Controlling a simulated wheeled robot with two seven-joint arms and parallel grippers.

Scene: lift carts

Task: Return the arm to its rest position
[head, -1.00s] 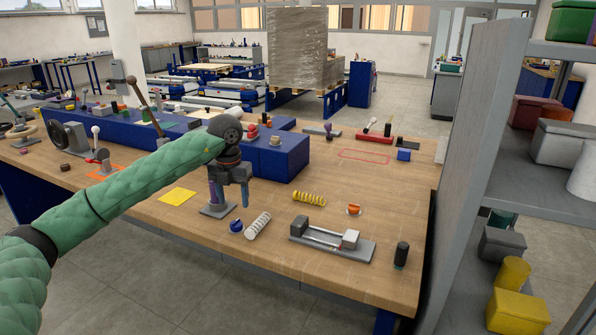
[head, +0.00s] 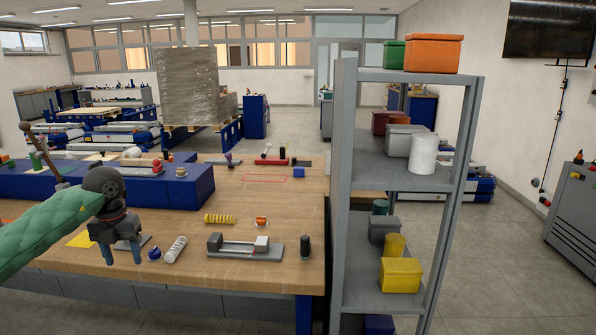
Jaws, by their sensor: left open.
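My left arm, in a green padded sleeve, comes in from the left in the head view. My left gripper (head: 122,250) points down over the front left part of the wooden workbench (head: 275,205). Its two blue fingers are apart with nothing between them. A grey base plate (head: 133,242) shows partly behind it, and a yellow sheet (head: 81,239) lies to its left. A blue round part (head: 154,254) and a white spring (head: 175,249) lie just to its right. My right arm and gripper are not in view.
A grey fixture (head: 245,246), a yellow spring (head: 219,218) and a black cylinder (head: 305,247) sit on the bench. A grey shelf rack (head: 342,190) with boxes stands at the bench's right end. Blue raised blocks (head: 165,188) line the back left.

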